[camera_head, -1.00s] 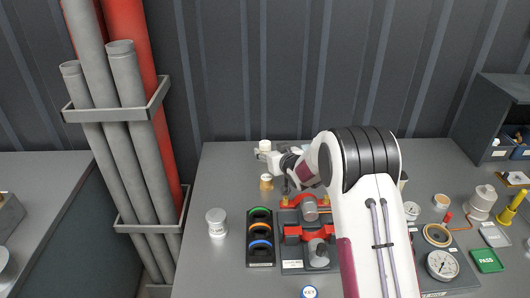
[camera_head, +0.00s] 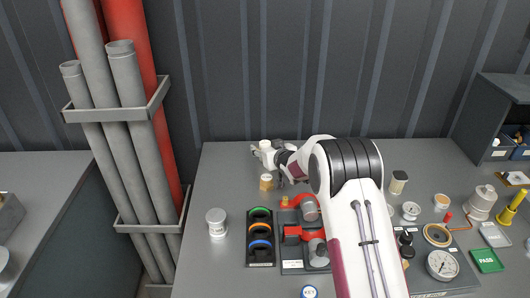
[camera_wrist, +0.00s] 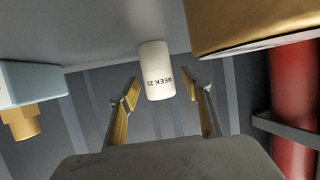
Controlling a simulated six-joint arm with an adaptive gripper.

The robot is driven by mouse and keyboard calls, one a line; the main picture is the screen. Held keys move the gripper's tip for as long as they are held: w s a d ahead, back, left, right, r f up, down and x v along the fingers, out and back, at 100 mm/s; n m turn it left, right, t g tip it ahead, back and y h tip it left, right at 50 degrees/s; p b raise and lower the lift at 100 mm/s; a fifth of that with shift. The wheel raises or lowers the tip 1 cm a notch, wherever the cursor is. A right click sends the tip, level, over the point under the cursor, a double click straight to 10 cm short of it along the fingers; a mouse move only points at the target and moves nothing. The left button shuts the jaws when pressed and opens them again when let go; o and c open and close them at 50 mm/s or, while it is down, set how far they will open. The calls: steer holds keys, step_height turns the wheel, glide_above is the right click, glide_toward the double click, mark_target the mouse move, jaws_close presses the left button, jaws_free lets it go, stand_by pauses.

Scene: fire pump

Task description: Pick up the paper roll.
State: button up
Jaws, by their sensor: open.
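The paper roll is a small white cylinder marked "WEEK 21" (camera_wrist: 156,72), in the middle of the wrist view, where it appears upside down. In the head view the roll (camera_head: 265,145) stands at the back of the bench, near the wall. My gripper (camera_wrist: 168,88) is open, with one finger on each side of the roll and visible gaps to both. In the head view my gripper (camera_head: 262,153) is small and partly merges with the roll, so contact cannot be judged there.
A small jar (camera_head: 266,182) stands just in front of my gripper. A black tray with coloured rings (camera_head: 260,262) and a red valve fixture (camera_head: 300,234) are nearer. A white tub (camera_head: 216,222) stands left. Grey pipes (camera_head: 128,110) rise beside the bench.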

steer(key=shift+w+a+f, duration=0.1)
steer(key=shift+w+f, duration=0.05)
steer(key=shift+w, duration=0.15)
stand_by(0.4)
steer(key=c, duration=1.2)
